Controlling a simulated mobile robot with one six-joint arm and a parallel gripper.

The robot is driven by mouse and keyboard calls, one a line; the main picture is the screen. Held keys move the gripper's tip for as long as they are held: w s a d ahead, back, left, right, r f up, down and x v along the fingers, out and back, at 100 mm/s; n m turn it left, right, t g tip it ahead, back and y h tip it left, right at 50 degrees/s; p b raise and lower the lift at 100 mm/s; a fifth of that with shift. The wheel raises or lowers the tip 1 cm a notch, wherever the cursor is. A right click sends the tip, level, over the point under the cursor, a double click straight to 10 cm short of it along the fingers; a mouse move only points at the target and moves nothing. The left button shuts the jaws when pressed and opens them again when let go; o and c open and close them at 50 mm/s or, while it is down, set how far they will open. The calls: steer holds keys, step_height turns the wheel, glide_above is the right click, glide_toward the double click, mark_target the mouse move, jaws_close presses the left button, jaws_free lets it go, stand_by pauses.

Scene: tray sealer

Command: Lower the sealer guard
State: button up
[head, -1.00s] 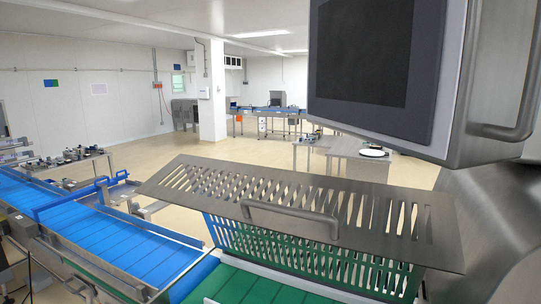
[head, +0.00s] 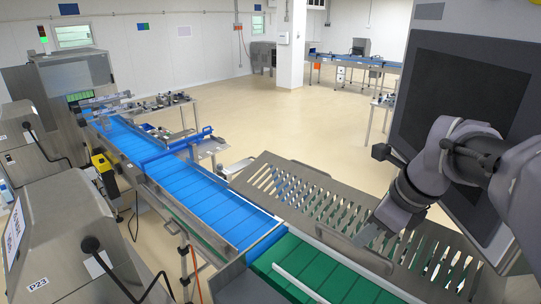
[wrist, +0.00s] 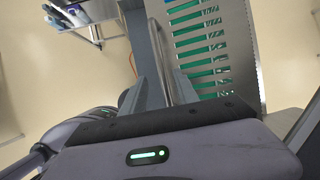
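The sealer guard (head: 290,200) is a slotted steel panel on the right of the head view. It slopes over the green belt (head: 300,262). In the wrist view its slots (wrist: 200,45) show with green behind them. My gripper (head: 372,238) is at the guard's face in the head view and covers part of it. In the wrist view my fingers (wrist: 160,92) point at a thin curved bar, the guard handle (wrist: 170,45), which runs close by them.
A dark screen on a steel housing (head: 418,90) stands close behind my arm at the right. A blue conveyor (head: 195,190) runs up to the left, with steel machines (head: 60,235) beside it. Open floor (head: 235,110) lies behind.

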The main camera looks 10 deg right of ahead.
steer(key=x, duration=0.4)
steer(key=shift+w+f, duration=0.2)
steer(key=shift+w, duration=0.35)
steer(key=shift+f, duration=0.1)
steer(key=shift+s+a, duration=0.1)
steer(key=shift+s, duration=0.2)
steer(key=shift+w, duration=0.15)
jaws_close()
